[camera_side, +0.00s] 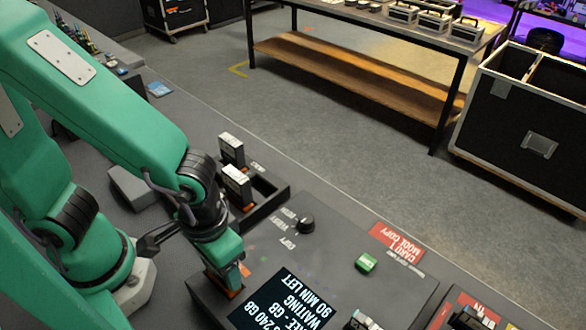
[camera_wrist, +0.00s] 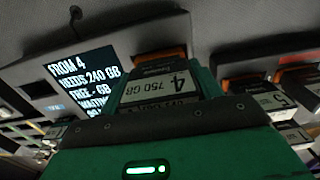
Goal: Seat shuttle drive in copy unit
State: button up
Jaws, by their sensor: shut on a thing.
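My gripper (camera_side: 229,272) is low over the left end of the dark copy unit (camera_side: 350,262), beside its lit screen (camera_side: 285,302). In the wrist view my gripper (camera_wrist: 163,88) is shut on a drive (camera_wrist: 158,90) with a pale label reading 4 and 750 GB. In the side view the drive is mostly hidden by my gripper; an orange part (camera_side: 230,292) shows below it. I cannot tell how deep the drive sits in the unit. The wrist view shows the screen (camera_wrist: 83,80), reading FROM 4, NEEDS 240 GB, WAITING.
Two upright drives (camera_side: 237,183) (camera_side: 231,150) stand in a dark rack (camera_side: 268,200) behind the unit. A black knob (camera_side: 306,224) and a green button (camera_side: 366,262) rise from the unit's top. A grey block (camera_side: 130,187) lies left of the rack.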

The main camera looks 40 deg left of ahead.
jog(key=shift+f, duration=0.6)
dwell(0.4)
jog(key=o, duration=1.5)
jog(key=shift+r, duration=3.75)
